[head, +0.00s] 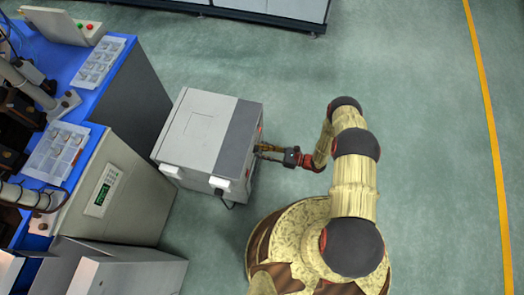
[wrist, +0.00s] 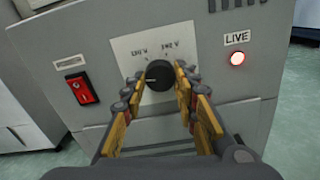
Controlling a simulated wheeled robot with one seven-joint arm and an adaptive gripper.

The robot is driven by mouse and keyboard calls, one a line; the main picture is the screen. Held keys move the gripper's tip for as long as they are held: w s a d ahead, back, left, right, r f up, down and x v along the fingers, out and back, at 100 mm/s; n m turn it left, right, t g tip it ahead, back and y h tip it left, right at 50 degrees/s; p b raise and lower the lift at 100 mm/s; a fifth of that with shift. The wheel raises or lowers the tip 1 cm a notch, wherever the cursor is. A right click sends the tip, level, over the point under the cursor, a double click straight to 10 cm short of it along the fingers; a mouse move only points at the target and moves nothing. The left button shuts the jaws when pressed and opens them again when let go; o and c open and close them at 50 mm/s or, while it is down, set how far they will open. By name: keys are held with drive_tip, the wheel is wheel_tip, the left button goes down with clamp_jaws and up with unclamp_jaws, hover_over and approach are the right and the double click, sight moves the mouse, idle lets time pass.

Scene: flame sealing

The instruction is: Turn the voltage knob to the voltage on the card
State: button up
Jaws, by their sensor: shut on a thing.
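The black voltage knob (wrist: 158,75) is on the front of a grey cabinet, in the middle of a pale plate (wrist: 126,45). A small white mark on the knob points to the left. Two labels on the plate above the knob are too blurred to read. My gripper (wrist: 159,78) is shut on the knob, one finger on each side. In the head view my gripper (head: 268,151) reaches the right face of the grey cabinet (head: 197,125), and the knob is hidden there. I cannot make out a voltage card in either view.
A red rocker switch (wrist: 82,88) is left of the knob. A lit red lamp (wrist: 238,58) under a LIVE label (wrist: 236,38) is at the right. A blue-topped bench (head: 122,45) with trays stands left of the cabinet. The floor (head: 420,100) at the right is clear.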

drive_tip(key=shift+m, duration=16.9)
drive_tip(key=o, duration=1.2)
